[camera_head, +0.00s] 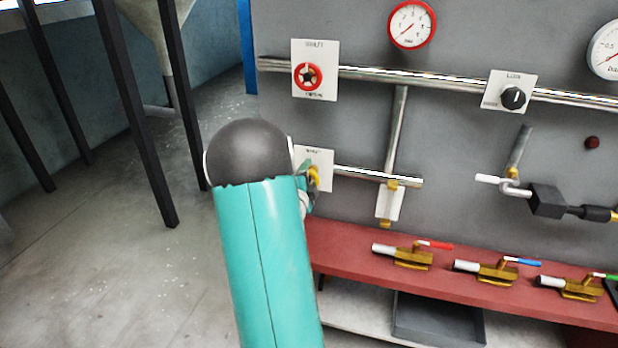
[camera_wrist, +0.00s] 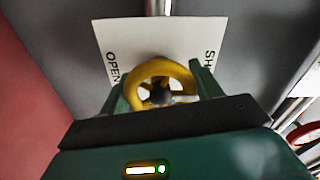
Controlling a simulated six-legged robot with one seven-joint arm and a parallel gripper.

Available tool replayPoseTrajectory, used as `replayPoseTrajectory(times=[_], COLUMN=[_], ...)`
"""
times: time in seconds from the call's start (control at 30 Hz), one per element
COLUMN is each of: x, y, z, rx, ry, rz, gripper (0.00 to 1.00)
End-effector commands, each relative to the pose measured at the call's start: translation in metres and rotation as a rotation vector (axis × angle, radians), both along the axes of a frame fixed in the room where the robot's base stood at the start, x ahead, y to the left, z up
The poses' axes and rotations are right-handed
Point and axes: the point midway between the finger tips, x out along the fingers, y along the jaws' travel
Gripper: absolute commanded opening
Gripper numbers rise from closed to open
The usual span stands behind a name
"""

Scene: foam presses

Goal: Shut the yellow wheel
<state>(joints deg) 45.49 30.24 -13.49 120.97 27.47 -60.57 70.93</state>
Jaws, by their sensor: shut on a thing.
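The yellow wheel (camera_wrist: 183,76) is mounted in front of a white plate (camera_wrist: 128,42). In the wrist view the plate shows "OPEN" on the left and the start of a word, "SH", on the right. My gripper (camera_wrist: 160,88) is shut on the wheel, with one green finger on each side of its rim. In the head view my teal arm with its dark round joint hides most of the wheel. Only a small yellow part (camera_head: 314,178) shows beside my gripper (camera_head: 306,174).
A red wheel (camera_head: 308,76) on its own white plate sits above on the grey panel. Pipes, a red-rimmed gauge (camera_head: 412,24) and a black knob (camera_head: 513,98) are to the right. A red shelf (camera_head: 345,255) below bears several brass valves. Dark posts stand left; the floor there is clear.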

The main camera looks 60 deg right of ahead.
Motion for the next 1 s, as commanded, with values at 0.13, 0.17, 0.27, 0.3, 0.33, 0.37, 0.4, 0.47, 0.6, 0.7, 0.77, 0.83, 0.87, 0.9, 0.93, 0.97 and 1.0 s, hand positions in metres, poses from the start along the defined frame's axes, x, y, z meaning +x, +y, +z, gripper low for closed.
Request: replayPoseTrajectory(times=[0.13, 0.17, 0.27, 0.3, 0.33, 0.37, 0.4, 0.47, 0.6, 0.7, 0.77, 0.83, 0.87, 0.9, 0.93, 0.97, 1.0], x=[0.0010, 0.0011, 0.0011, 0.0011, 0.0012, 0.0012, 0.0012, 0.0012, 0.0012, 0.0010, 0.0009, 0.0007, 0.0007, 0.0006, 0.0006, 0.0005, 0.0003], y=[0.0009, 0.0009, 0.0010, 0.0010, 0.0010, 0.0010, 0.0010, 0.0010, 0.0010, 0.0008, 0.0006, 0.0005, 0.0004, 0.0004, 0.0007, 0.0012, 0.0028], z=[-0.0012, -0.0012, -0.0012, -0.0012, -0.0012, -0.0012, -0.0012, -0.0012, -0.0012, -0.0009, -0.0007, -0.0005, -0.0005, -0.0003, -0.0002, -0.0002, -0.0001], rx=[0.007, 0.008, 0.008, 0.009, 0.009, 0.009, 0.009, 0.009, 0.009, 0.007, 0.006, 0.006, 0.006, 0.006, 0.006, 0.006, 0.006], ry=[-0.023, -0.026, -0.031, -0.032, -0.032, -0.032, -0.032, -0.032, -0.032, -0.031, -0.030, -0.030, -0.030, -0.030, -0.030, -0.030, -0.030], rz=[0.002, 0.002, 0.002, 0.002, 0.002, 0.002, 0.002, 0.002, 0.002, 0.002, 0.002, 0.002, 0.001, 0.001, 0.001, 0.001, 0.001], gripper=[0.41, 0.41, 0.41, 0.41, 0.41, 0.41, 0.41, 0.41, 0.74, 0.86, 0.86, 0.86, 0.86, 0.86, 0.86, 0.86, 0.86])
